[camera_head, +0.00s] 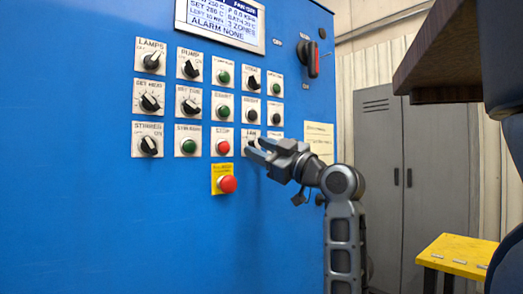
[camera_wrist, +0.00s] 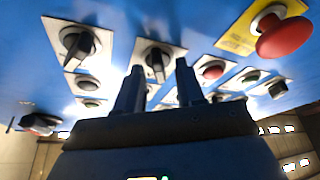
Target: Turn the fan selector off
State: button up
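The fan selector shows in the head view only as a white plate labelled FAN (camera_head: 249,134) in the bottom row of the blue panel; my gripper covers most of it. In the wrist view, its black knob (camera_wrist: 157,63) on a white plate sits between the two fingertips. My gripper (camera_head: 257,149) is open and points at the panel, with one finger on either side of the knob. The wrist view shows both dark fingers (camera_wrist: 159,76) apart, with blue and white panel visible between them. I cannot tell whether either finger touches the knob.
A red button (camera_wrist: 212,71) and another black selector (camera_wrist: 79,44) flank the knob in the wrist view. A red emergency button (camera_head: 228,184) on a yellow plate protrudes below left of my gripper. A display (camera_head: 220,22) and a red-plated rotary switch (camera_head: 311,60) are higher up.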

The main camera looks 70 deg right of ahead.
jog(key=shift+s, duration=0.1)
jog(key=b+v, duration=0.1)
jog(key=v, duration=0.6)
jog(key=shift+s+f, duration=0.2)
jog(key=shift+s, duration=0.05)
dwell(0.4)
jog(key=w+a+f+m+g+p, duration=0.1)
jog(key=w+a+f+m, duration=0.15)
jog(key=f, duration=0.45)
jog(key=w+a+f+m+p, duration=0.1)
jog(key=w+a+f+m, duration=0.1)
jog(key=w+f+m, duration=0.3)
jog(key=a+f+g+p, duration=0.2)
jog(key=a+f, duration=0.9)
jog(key=f, duration=0.3)
jog(key=s+a+f+n+g+y+p, duration=0.1)
jog(key=s+a+f, duration=0.3)
jog(key=a, duration=0.2)
jog(key=s+a+f+g+y, duration=0.1)
jog(key=s+a+f+y, duration=0.1)
jog(key=s+a+f, duration=0.3)
jog(key=s+a+n+y+p, duration=0.2)
jog(key=s+a+n+y, duration=0.2)
jog(key=s+a, duration=0.6)
jog(key=s, duration=0.3)
jog(key=shift+s+a+r+g, duration=0.3)
jog(key=shift+a, duration=0.05)
